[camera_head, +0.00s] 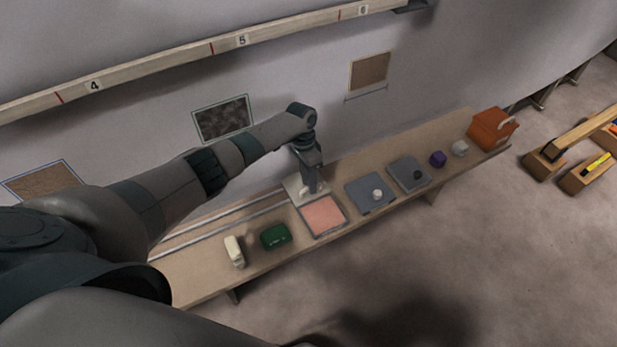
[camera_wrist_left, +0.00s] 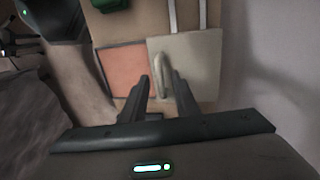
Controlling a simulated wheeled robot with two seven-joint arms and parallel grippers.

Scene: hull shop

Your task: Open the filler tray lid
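The filler tray (camera_head: 323,215) sits on the bench with its pink-orange contents uncovered; it also shows in the left wrist view (camera_wrist_left: 126,68). Its pale cream lid (camera_head: 293,186) is off the contents, on the wall side of the tray, and shows in the left wrist view (camera_wrist_left: 196,58). A looped handle (camera_wrist_left: 158,72) stands on the lid. My left gripper (camera_head: 314,189) is at the lid, pointing down. In the left wrist view its fingers (camera_wrist_left: 160,80) are apart, one on each side of the handle's near end, with gaps visible. My right gripper is not in view.
A green box (camera_head: 275,236) and a cream object (camera_head: 235,251) stand left of the tray. Right of it are two grey trays (camera_head: 367,199) (camera_head: 407,178), a purple object (camera_head: 437,159) and an orange toolbox (camera_head: 492,128). Two rails (camera_head: 225,222) run along the bench's back. The wall rises behind.

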